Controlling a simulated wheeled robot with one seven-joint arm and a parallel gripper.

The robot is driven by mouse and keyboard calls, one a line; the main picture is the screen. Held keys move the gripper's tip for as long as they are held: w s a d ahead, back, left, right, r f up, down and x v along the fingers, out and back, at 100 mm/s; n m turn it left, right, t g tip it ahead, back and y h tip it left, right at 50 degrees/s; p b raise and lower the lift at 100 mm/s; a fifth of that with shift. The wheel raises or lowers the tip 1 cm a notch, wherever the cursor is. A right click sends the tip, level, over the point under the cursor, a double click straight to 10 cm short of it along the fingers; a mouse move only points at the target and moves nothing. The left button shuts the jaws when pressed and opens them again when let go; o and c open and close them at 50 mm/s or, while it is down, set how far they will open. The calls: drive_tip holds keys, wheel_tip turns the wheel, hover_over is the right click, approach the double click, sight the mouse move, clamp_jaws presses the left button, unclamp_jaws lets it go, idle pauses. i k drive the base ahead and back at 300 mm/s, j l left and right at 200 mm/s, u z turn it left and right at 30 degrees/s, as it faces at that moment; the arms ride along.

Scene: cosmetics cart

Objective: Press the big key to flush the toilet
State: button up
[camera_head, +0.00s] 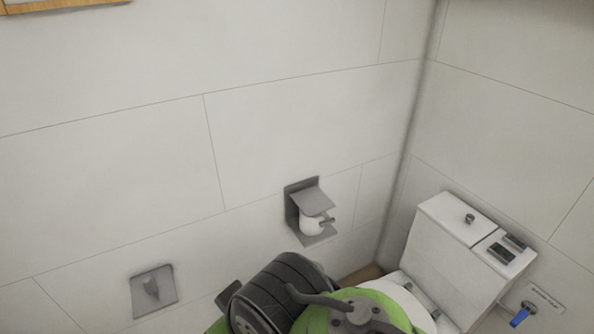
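The white toilet (440,268) stands in the corner at the lower right, and its bowl is partly hidden behind my green and black arm. On top of its tank are two dark flush keys side by side. The nearer one, the big key (501,253), looks larger than the small key (514,242) beside it. A small round metal knob (469,218) sits further left on the tank lid. My arm fills the bottom middle of the view, left of the tank. My gripper's fingers do not show, and no contact with the keys is visible.
A grey holder (296,210) with a white paper roll (312,224) is on the left wall, above my arm. A grey hook plate (153,292) is lower left. A blue-handled valve (520,317) and a small label (546,298) are right of the tank. Space above the tank is clear.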

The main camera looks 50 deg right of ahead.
sight(496, 250)
drive_tip(key=z, duration=3.4)
